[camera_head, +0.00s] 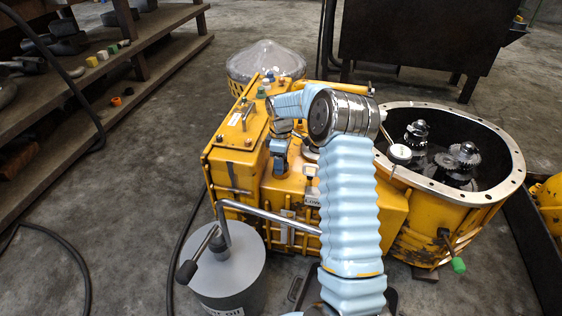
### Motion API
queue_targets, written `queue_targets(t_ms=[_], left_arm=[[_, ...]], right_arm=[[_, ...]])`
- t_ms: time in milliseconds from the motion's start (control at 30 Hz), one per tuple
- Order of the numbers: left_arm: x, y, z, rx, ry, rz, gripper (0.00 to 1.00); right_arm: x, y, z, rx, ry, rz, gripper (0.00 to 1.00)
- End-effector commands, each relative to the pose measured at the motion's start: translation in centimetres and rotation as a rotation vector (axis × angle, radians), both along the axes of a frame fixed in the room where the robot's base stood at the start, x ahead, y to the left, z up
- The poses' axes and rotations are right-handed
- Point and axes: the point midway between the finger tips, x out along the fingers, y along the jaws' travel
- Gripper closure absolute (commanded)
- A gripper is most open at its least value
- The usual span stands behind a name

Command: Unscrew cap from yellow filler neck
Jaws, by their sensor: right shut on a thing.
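My right arm rises from the bottom in a light blue sleeve and bends left over the yellow transmission housing (240,165). My right gripper (280,160) points down over the housing's top, left of the arm's big metal joint. It is shut on the cap, which its fingers mostly hide. The yellow filler neck is not clearly visible under the gripper. I cannot tell whether the cap is still seated on it. My left gripper is not in view.
A grey oil drum (228,280) with a crank handle stands in front at left. The open bell housing (503,165) with gears is at right. A round white-topped part (400,153) sits near its rim. Shelves (140,50) stand at left. The concrete floor between is mostly clear.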

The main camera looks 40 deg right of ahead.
Motion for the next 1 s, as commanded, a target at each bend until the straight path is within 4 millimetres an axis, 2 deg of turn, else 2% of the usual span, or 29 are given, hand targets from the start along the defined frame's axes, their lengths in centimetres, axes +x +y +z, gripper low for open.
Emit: queue_targets(t_ms=[100,300,367,700,900,1000], left_arm=[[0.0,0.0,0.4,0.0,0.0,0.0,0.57],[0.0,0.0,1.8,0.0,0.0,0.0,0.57],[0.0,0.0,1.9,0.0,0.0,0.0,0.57],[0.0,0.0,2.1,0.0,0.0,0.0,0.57],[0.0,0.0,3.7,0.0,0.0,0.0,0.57],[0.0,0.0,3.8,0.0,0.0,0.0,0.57]], right_arm=[[0.0,0.0,0.2,0.0,0.0,0.048,0.88],[0.0,0.0,0.3,0.001,-0.001,0.369,0.88],[0.0,0.0,0.2,0.001,-0.001,0.426,0.88],[0.0,0.0,0.2,0.001,-0.001,0.491,0.88],[0.0,0.0,0.4,0.002,0.0,0.809,0.88],[0.0,0.0,0.2,0.001,-0.001,0.893,0.88]])
